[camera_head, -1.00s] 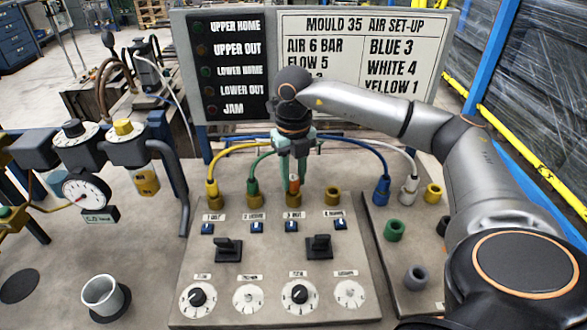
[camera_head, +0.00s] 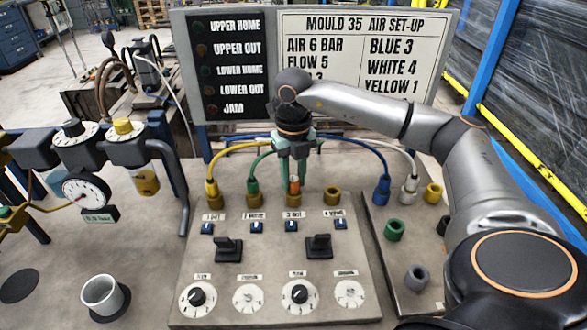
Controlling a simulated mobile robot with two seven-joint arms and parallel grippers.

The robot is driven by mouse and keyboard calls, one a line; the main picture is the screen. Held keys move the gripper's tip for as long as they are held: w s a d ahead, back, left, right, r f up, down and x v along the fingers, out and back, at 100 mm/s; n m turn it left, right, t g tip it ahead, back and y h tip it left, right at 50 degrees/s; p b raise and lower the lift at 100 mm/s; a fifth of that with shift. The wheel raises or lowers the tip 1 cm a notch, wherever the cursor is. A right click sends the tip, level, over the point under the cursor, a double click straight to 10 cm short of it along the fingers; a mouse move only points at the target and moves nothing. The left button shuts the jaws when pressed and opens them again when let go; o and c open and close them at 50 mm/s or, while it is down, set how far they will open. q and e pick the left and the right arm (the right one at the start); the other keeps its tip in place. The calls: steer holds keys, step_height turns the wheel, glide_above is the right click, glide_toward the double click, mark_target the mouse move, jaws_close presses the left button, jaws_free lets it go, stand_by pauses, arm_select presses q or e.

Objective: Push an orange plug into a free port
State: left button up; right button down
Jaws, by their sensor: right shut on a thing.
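An orange plug (camera_head: 294,184) is upright between the fingers of my right gripper (camera_head: 294,176). The gripper is shut on it and points down at the third brass port (camera_head: 293,199) on the panel. The plug's lower end is at the mouth of this port; I cannot tell how deep it sits. The fourth brass port (camera_head: 332,196), to the right, is empty. A yellow plug (camera_head: 212,187) stands in the first port and a green plug (camera_head: 252,186) in the second, each with a hose. My left gripper is not in view.
Blue (camera_head: 382,187) and white (camera_head: 409,186) plugs stand on the right plate, beside an empty yellow port (camera_head: 433,193), a green socket (camera_head: 394,230) and a grey socket (camera_head: 417,277). A sign board (camera_head: 316,65) rises behind. A pressure gauge (camera_head: 86,192) and a cup (camera_head: 103,295) are at left.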

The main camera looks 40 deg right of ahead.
mark_target(294, 179)
steer(key=shift+f, duration=0.4)
stand_by(0.4)
steer(key=shift+c, duration=0.6)
jaws_free()
step_height(294, 179, up, 4)
steer(key=p, duration=0.2)
steer(key=shift+f+p, duration=0.15)
steer(key=shift+p, duration=0.2)
steer(key=shift+r+p, duration=1.55)
steer(key=shift+r, duration=0.45)
steer(key=shift+f, duration=0.1)
